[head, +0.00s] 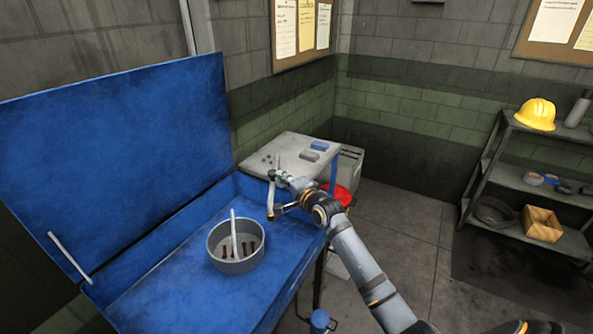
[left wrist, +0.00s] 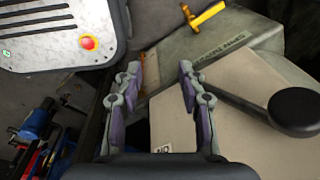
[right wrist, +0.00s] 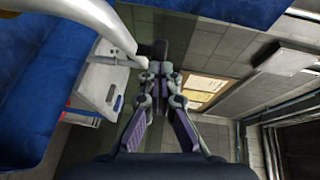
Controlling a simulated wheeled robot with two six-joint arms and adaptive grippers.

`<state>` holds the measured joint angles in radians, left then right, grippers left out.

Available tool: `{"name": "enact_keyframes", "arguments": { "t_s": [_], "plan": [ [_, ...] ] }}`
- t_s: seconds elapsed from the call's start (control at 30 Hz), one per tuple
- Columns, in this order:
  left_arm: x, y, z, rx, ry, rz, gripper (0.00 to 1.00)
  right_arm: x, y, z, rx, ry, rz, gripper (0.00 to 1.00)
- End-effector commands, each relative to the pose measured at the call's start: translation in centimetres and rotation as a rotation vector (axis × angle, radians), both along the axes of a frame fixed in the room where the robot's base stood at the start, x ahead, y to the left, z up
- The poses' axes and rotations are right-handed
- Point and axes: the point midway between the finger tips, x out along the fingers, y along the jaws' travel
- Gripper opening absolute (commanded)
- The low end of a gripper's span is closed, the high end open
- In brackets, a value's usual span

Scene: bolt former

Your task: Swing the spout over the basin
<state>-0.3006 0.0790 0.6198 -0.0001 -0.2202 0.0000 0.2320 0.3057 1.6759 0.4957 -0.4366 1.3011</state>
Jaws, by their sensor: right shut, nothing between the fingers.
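The pale spout (head: 271,198) hangs down at the back right corner of the blue basin (head: 160,290), its tip near the basin's right edge. My right gripper (head: 281,177) is beside the spout's upper part. In the right wrist view the spout (right wrist: 95,15) curves in at the upper left and ends close to my right fingertips (right wrist: 159,52). Those fingers are shut with nothing between them; I cannot tell whether they touch the spout. My left gripper (left wrist: 163,75) is open and empty, away from the basin, and shows only in its wrist view.
A grey pot (head: 236,262) with a brush and several bolts stands in the basin. The raised blue lid (head: 110,170) stands behind it. A grey side table (head: 290,150) is beyond the spout. A shelf (head: 530,180) with a yellow hard hat (head: 535,114) is at right.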

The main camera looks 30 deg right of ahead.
Motion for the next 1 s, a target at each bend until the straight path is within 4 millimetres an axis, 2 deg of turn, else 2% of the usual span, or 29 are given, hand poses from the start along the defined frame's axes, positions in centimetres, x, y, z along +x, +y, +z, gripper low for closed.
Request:
{"name": "enact_keyframes", "arguments": {
  "t_s": [0.03, 0.1, 0.3, 0.5, 0.7, 1.0],
  "plan": [
    [0.0, 0.0, 1.4, 0.0, 0.0, 0.0, 0.4, 0.4, 1.0, 0.8, 0.008, 0.001, -0.002, 0.0],
    [0.0, 0.0, 2.1, 0.0, -0.001, 0.0, 0.4, 0.9, 2.3, 0.7, 0.009, 0.001, 0.007, 0.0],
    [0.1, 0.0, 3.2, 0.001, -0.002, 0.0, 0.4, 2.6, 5.7, 0.4, 0.006, 0.0, 0.016, 0.0],
    [0.1, 0.0, 3.7, 0.001, -0.002, 0.0, 0.4, 4.3, 8.2, 0.2, 0.003, 0.0, 0.015, 0.0],
    [0.1, 0.0, 3.8, 0.001, -0.001, 0.0, 0.4, 5.7, 9.8, 0.1, 0.0, 0.001, 0.015, 0.0],
    [0.1, 0.1, 3.9, 0.001, -0.001, 0.0, 0.4, 6.6, 10.7, 0.1, 0.0, -0.001, 0.014, 0.0]
  ]
}}
